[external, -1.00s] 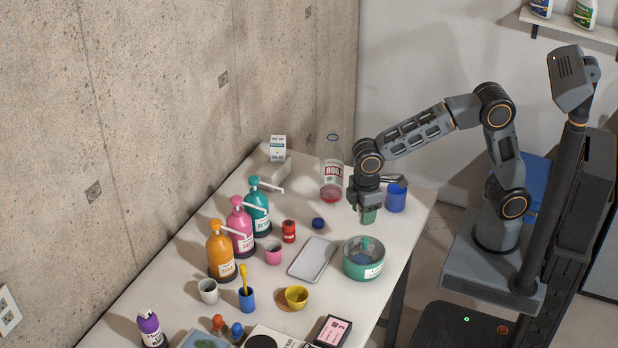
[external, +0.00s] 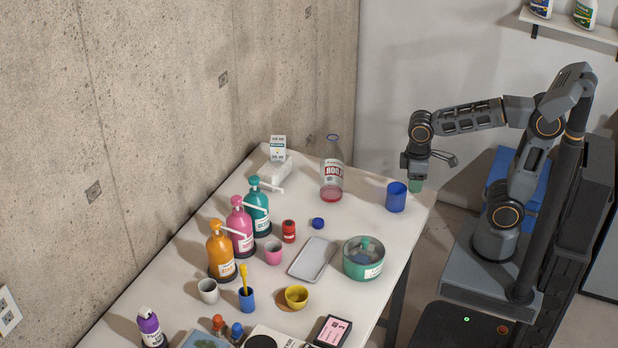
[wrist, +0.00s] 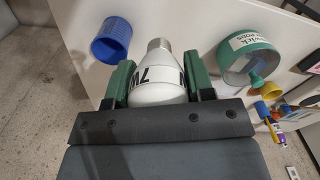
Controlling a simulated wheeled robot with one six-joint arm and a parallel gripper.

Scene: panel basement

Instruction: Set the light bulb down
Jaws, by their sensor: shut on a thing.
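The light bulb (wrist: 157,88) is white with dark lettering and a metal screw base. In the wrist view it sits between the green fingers of my gripper (wrist: 159,78), which is shut on it. The screw base points away from the gripper. In the external view my gripper (external: 415,184) is at the table's far right corner, just right of the blue cup (external: 396,197). The bulb cannot be made out there. The blue cup also shows in the wrist view (wrist: 112,42), up and left of the bulb.
The white table (external: 361,216) has bare room left of the blue cup. A clear bottle (external: 331,172), a blue cap (external: 318,223), a metal tray (external: 314,258) and a green tub (external: 364,262) stand around it. Pump bottles (external: 240,232) line the wall side. Floor lies beyond the right edge.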

